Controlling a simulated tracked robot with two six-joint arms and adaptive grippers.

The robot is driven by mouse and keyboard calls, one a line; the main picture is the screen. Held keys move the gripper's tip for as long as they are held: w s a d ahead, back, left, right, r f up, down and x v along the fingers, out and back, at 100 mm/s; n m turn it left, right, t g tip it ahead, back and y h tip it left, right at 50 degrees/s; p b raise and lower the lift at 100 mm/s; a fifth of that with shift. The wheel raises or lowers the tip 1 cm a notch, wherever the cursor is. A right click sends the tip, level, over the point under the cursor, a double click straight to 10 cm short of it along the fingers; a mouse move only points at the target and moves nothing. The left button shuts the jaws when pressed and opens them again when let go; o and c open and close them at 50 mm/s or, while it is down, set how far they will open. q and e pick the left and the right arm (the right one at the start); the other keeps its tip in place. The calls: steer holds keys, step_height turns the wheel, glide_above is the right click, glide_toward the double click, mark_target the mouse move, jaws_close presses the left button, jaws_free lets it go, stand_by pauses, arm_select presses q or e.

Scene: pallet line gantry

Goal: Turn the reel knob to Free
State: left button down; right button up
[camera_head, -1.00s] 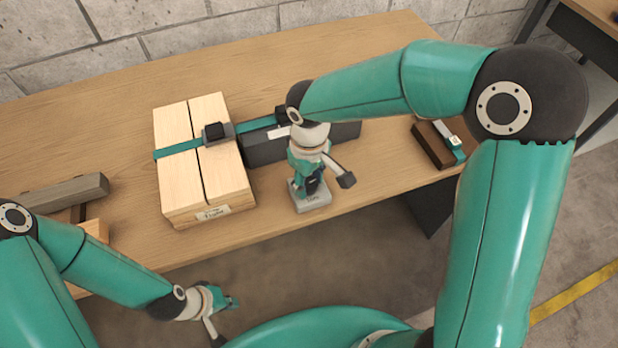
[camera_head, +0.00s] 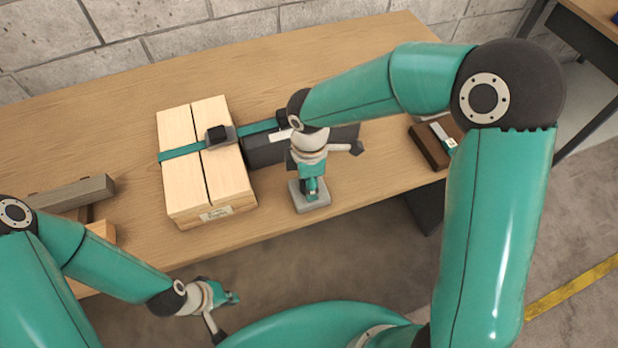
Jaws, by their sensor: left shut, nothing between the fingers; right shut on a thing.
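A small grey box (camera_head: 316,207) stands on the table near its front edge, right of the wooden crate. My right gripper (camera_head: 312,190) points down onto the top of this box and is shut on the reel knob. The gripper hides the knob, so its pointer and the setting it faces cannot be seen. My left gripper (camera_head: 234,298) is shut and empty, low in front of the table, over the floor.
A pale wooden crate (camera_head: 185,190) with a teal strap (camera_head: 182,152) and dark buckle stands left of the box. A dark grey block (camera_head: 265,150) lies behind the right gripper. A brown block (camera_head: 428,148) lies at the right. Grey and wooden beams (camera_head: 75,192) lie at the left.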

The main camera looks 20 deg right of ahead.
steer(key=shift+w+r+n+p, duration=0.15)
steer(key=shift+n+p, duration=0.5)
steer(key=shift+n, duration=1.35)
steer(key=o, duration=1.1)
steer(key=shift+o, duration=0.2)
step_height(320, 180, up, 12)
steer(key=shift+a+f, duration=0.1)
steer(key=shift+f, duration=0.15)
